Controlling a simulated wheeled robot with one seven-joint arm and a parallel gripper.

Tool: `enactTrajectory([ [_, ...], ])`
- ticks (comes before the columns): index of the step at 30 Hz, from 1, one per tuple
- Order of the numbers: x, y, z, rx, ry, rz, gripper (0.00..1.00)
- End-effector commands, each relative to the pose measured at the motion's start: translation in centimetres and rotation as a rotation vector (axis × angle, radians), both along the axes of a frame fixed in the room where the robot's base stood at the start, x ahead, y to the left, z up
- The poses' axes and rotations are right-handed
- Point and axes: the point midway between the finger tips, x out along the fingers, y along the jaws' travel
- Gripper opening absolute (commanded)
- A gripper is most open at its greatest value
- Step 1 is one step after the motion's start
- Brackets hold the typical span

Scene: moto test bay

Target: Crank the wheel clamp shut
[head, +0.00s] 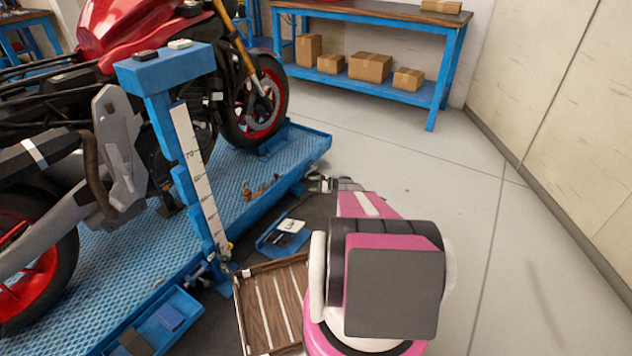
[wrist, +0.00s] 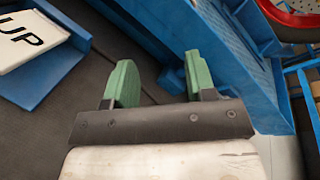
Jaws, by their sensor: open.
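The red motorcycle's front wheel (head: 252,115) stands on the blue lift platform (head: 312,150). A blue block (head: 273,143), possibly part of the wheel clamp, sits by the tyre. The wrist view shows part of a red wheel rim (wrist: 292,14) at the top right, above blue metalwork (wrist: 222,62). I cannot clearly make out a crank handle in either view. My gripper (wrist: 158,62) is open with nothing between its green fingers, beside the blue metalwork. In the head view my gripper (head: 328,184) is small, near the platform's right edge.
A blue tray (head: 268,246) with a white card lies on the floor mat, near a slatted wooden crate (head: 240,312). A blue post (head: 172,135) with a scale stands left. Floor (head: 440,170) to the right is clear.

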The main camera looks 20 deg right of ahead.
Motion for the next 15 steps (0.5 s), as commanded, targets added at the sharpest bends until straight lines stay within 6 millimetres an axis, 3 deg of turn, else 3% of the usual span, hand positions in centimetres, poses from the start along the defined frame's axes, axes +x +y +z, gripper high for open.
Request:
enactTrajectory([
  [1, 2.2, -3.5, -3.3, 0.071, 0.0, -0.069, 0.51],
  [3, 3.4, -6.9, -5.5, 0.154, -0.008, -0.15, 0.51],
  [6, 4.3, -10.3, -7.8, 0.241, -0.017, -0.234, 0.51],
  [10, 4.7, -12.5, -9.1, 0.299, -0.026, -0.288, 0.51],
  [15, 5.2, -12.4, -9.2, 0.311, -0.028, -0.3, 0.51],
])
